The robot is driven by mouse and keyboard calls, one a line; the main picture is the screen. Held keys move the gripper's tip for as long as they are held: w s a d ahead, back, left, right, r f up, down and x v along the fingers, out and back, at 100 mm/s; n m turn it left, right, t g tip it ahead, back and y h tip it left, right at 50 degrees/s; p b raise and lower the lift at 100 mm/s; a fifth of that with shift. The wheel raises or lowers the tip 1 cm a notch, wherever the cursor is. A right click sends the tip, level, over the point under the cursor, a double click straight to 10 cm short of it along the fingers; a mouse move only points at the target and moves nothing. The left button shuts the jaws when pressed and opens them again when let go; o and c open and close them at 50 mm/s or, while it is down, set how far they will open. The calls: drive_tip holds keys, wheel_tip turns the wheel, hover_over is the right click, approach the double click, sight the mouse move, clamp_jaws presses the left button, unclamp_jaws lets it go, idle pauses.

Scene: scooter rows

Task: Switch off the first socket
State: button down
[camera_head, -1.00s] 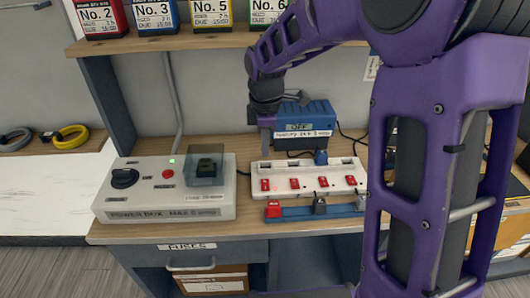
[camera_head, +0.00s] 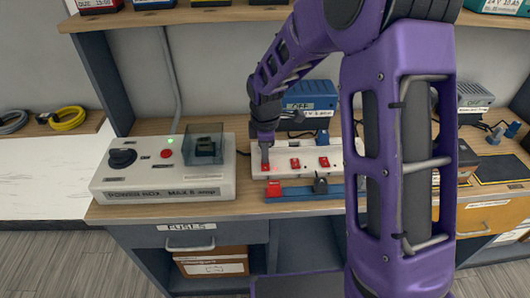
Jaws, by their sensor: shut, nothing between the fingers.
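A white socket strip (camera_head: 310,149) lies on the wooden workbench, with a row of red switches along its front. The leftmost red switch (camera_head: 266,168) shows just under my gripper (camera_head: 265,160). My gripper is shut and points down at the left end of the strip, at or very near that switch; I cannot tell whether it touches. Two more red switches (camera_head: 295,163) and (camera_head: 324,162) show to the right. The strip's right end is hidden behind my purple arm. Whether each switch is on or off is too small to tell.
A power box (camera_head: 165,170) with a black knob, red button and lit green lamp stands left of the strip. A blue rail (camera_head: 297,193) with a red plug lies in front. A blue charger (camera_head: 310,97) marked OFF stands behind. A shelf (camera_head: 190,18) runs above.

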drive_tip(key=shift+f, duration=0.25)
drive_tip(key=shift+s, duration=0.1)
drive_tip(key=shift+s, duration=0.75)
drive_tip(key=shift+r+p, duration=0.25)
drive_tip(key=shift+p, duration=0.05)
wheel_tip(320, 180, up, 14)
drive_tip(key=s+p, duration=0.1)
drive_tip(key=p, duration=0.3)
drive_tip(key=shift+s+f, duration=0.2)
